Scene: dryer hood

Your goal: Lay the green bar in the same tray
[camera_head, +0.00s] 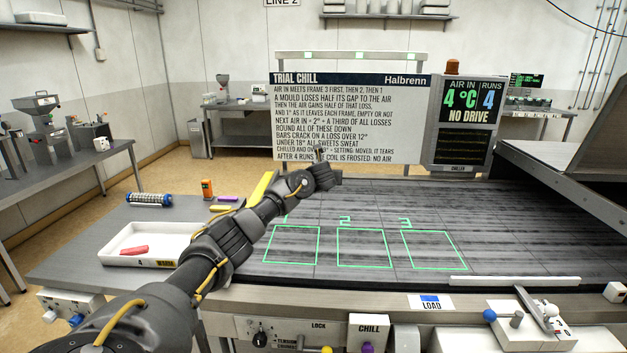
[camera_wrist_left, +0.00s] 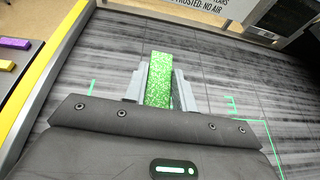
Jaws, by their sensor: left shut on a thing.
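My left gripper (camera_head: 319,154) is shut on the green bar (camera_wrist_left: 159,82), which shows between the two fingers in the left wrist view. It is held above the dark belt, near the foot of the sign. In the head view the bar is too small or hidden to make out. A white tray (camera_head: 118,242) stands at the left, apart from the gripper. A red bar (camera_head: 134,250) lies in the tray, with bare floor around it. My right gripper is not in view.
The dark belt (camera_head: 500,225) carries green outlined squares numbered 2 and 3, plus one further left. A yellow rail (camera_head: 263,187) edges the belt. A purple bar (camera_head: 228,198) and yellow bar (camera_head: 220,208) lie left of it. A blue-ended cylinder (camera_head: 150,199) and orange device (camera_head: 207,188) stand behind the tray.

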